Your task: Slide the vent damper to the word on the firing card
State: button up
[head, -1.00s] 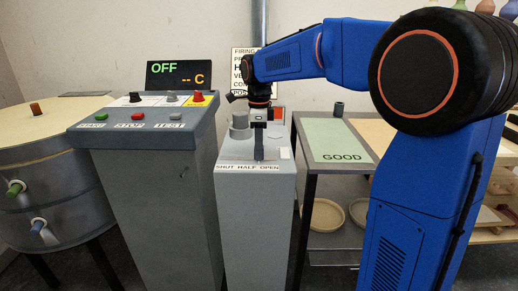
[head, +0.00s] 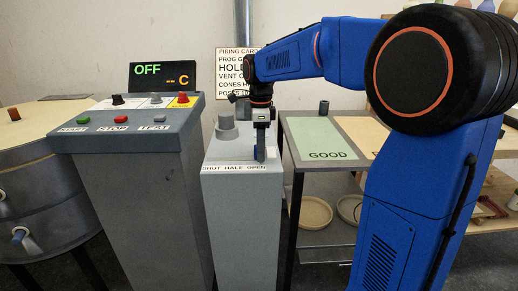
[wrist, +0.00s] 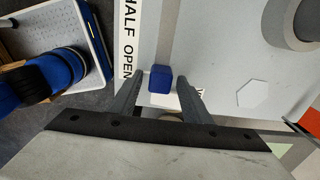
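The vent damper's blue knob (wrist: 160,79) sits at the OPEN end of its grey track (wrist: 167,30) in the wrist view, beside the word OPEN (wrist: 127,60). In the head view the knob (head: 256,153) is partly hidden by my gripper (head: 261,150). My gripper (wrist: 160,90) is open, one finger on each side of the knob, with small gaps showing. The damper label (head: 234,168) reads SHUT HALF OPEN. The firing card (head: 233,62) on the wall has a vent line starting with O; my arm hides the rest.
A control console (head: 130,130) with a display reading OFF stands left of the grey damper stand (head: 240,225). A round grey knob (head: 227,127) rises from the stand's back. A table with a green GOOD mat (head: 322,140) is at the right.

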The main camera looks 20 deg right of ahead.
notch_tip(320, 180, up, 18)
jog(key=shift+f, duration=0.25)
dwell(0.5)
jog(key=shift+s, duration=0.1)
jog(key=s+d+f+n+t, duration=0.1)
jog(key=s+f+n+t, duration=0.1)
jog(key=s+f+n, duration=0.8)
jog(key=s+d+f+n+t, duration=0.1)
jog(key=s+f+n+t, duration=0.1)
jog(key=s+f+n, duration=0.9)
jog(key=s+f, duration=0.4)
jog(key=s, duration=0.6)
jog(key=shift+s+f+n+t, duration=0.15)
jog(key=shift+f+n+t, duration=0.15)
jog(key=shift+t, duration=0.1)
